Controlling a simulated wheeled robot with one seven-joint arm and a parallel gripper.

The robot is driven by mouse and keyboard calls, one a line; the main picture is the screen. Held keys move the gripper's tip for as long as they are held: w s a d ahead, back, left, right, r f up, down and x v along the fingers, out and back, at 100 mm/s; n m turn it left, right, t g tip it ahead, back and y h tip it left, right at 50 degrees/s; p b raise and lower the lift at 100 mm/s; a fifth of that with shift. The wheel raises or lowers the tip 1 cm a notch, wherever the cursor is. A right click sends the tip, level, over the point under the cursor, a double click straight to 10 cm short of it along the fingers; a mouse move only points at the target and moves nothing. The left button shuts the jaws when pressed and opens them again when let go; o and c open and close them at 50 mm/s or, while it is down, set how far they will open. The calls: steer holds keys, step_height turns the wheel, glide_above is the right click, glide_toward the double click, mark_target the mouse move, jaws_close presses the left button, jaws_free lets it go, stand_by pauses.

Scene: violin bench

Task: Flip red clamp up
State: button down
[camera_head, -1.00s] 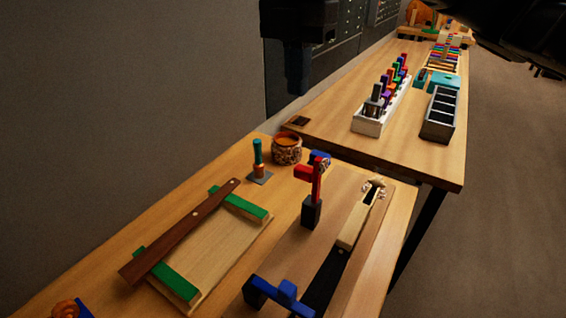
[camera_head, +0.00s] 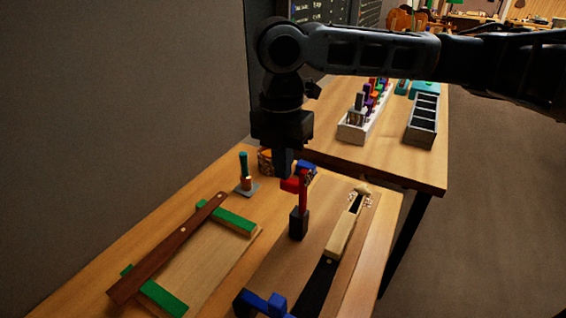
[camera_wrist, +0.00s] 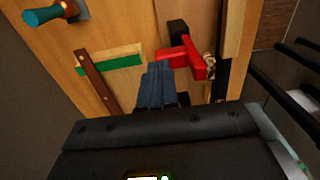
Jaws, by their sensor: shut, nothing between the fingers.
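The red clamp (camera_head: 303,192) stands on a black block (camera_head: 298,224) on the near bench, with a red arm sticking out to the left at its top. My gripper (camera_head: 285,173) points down with its fingers shut and empty, at or just above the left end of that red arm. In the wrist view the red clamp (camera_wrist: 192,61) lies just beyond and to the right of my fingertips (camera_wrist: 158,66). I cannot tell whether the fingers touch it. A violin neck (camera_head: 340,235) lies to the right of the clamp.
A blue clamp (camera_head: 264,303) is at the front and another blue piece (camera_head: 307,168) is behind the red clamp. A brown bar (camera_head: 168,248) on green strips lies left. A teal-handled tool (camera_head: 245,172) stands near a jar (camera_head: 265,160). A white rack (camera_head: 352,133) and grey tray (camera_head: 422,122) are farther back.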

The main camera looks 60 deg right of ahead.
steer(key=shift+f, duration=0.2)
steer(key=shift+w+f, duration=0.3)
steer(key=shift+w, duration=0.2)
steer(key=shift+w+f, duration=0.25)
steer(key=shift+w, duration=0.2)
